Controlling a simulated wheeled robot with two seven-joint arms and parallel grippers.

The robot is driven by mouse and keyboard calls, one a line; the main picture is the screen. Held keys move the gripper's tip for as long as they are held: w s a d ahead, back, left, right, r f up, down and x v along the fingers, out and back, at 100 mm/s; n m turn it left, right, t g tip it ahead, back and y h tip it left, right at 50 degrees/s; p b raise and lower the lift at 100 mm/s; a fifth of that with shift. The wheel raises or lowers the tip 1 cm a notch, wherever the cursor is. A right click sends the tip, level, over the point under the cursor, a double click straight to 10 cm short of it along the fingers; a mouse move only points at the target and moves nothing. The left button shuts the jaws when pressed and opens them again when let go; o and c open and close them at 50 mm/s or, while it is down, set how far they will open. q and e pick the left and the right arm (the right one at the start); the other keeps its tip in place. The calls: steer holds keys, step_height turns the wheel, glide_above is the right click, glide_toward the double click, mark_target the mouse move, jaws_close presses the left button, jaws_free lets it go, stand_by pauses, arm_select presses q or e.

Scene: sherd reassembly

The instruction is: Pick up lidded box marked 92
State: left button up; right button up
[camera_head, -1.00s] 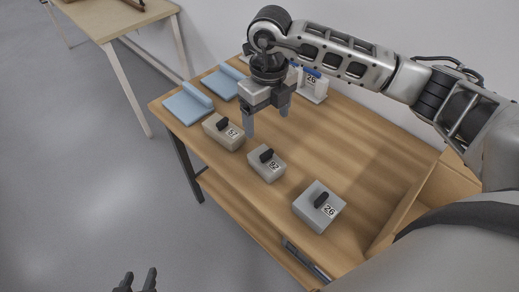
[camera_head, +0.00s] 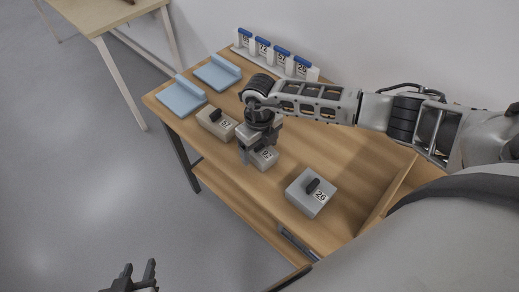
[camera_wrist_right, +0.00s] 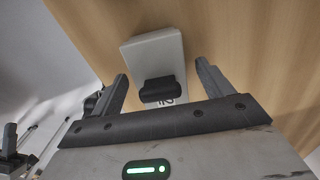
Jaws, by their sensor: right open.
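The grey lidded box marked 92 (camera_head: 265,158) sits on the wooden table between two other lidded boxes, partly hidden by my right gripper in the head view. In the right wrist view the box (camera_wrist_right: 151,52) lies just beyond the fingers, its black handle (camera_wrist_right: 157,90) between the two fingertips. My right gripper (camera_head: 256,160) is directly over the box, pointing down, open and empty; in the wrist view its fingers (camera_wrist_right: 160,82) stand apart on both sides of the handle. My left gripper (camera_head: 133,276) is low at the left, over the floor, with its fingers apart.
A box marked 57 (camera_head: 216,124) stands to the left and a box marked 26 (camera_head: 311,193) to the right. White numbered stands with blue tops (camera_head: 272,54) line the back edge. The table's right-middle surface is clear.

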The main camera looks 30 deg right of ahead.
steer(key=shift+f, duration=0.25)
steer(key=c, duration=1.1)
steer(key=shift+r, duration=0.15)
